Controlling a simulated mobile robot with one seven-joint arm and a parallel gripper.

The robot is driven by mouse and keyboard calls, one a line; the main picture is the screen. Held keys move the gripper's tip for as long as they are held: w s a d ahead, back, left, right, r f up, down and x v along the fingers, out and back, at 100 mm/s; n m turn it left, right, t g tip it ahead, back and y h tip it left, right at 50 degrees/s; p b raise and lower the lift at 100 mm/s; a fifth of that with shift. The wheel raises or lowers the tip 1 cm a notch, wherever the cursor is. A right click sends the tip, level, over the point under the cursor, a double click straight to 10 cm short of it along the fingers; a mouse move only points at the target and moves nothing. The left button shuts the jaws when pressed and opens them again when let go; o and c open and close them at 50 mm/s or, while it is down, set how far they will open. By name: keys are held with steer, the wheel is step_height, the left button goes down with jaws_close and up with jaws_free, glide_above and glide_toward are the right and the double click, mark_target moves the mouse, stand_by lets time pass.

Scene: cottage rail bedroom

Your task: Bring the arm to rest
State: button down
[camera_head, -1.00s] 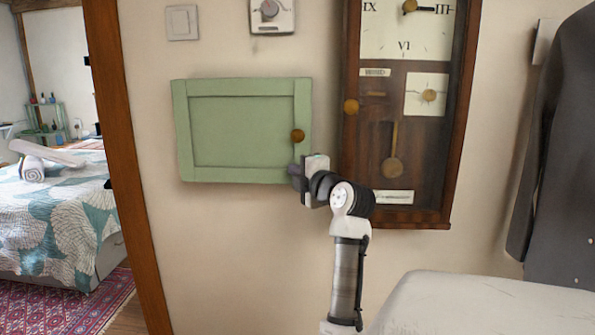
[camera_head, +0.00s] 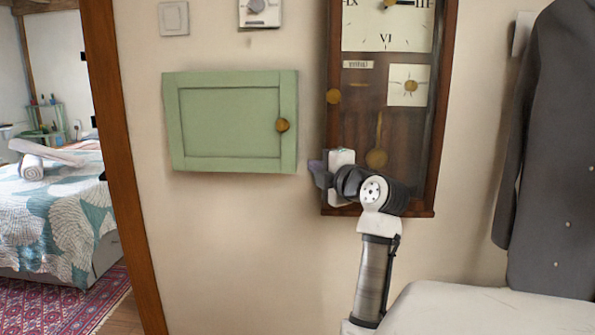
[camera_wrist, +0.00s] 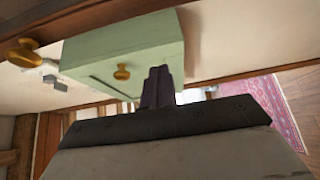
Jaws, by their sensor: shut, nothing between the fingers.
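My gripper (camera_head: 318,172) is in front of the lower left part of the wall clock in the head view, just right of the green cabinet's lower right corner. In the wrist view my gripper (camera_wrist: 158,72) shows as two dark fingers pressed together, with nothing between them. My arm rises from the bottom of the head view and bends left at the wrist. The green wall cabinet (camera_head: 225,125) has its door shut, with a round brass knob (camera_head: 282,125) at the right. The cabinet (camera_wrist: 140,45) and its knob (camera_wrist: 122,72) also show in the wrist view, beyond the fingers.
The wooden wall clock (camera_head: 388,180) hangs right of the cabinet. A dark coat (camera_head: 555,150) hangs at the far right. A wooden door post (camera_head: 125,170) stands left, with a bed (camera_head: 60,215) and a red rug (camera_head: 75,300) beyond. Bare wall lies below the cabinet.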

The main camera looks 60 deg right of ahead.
steer(key=shift+s+d, duration=0.15)
steer(key=shift+s, duration=0.45)
steer(key=shift+w, duration=0.1)
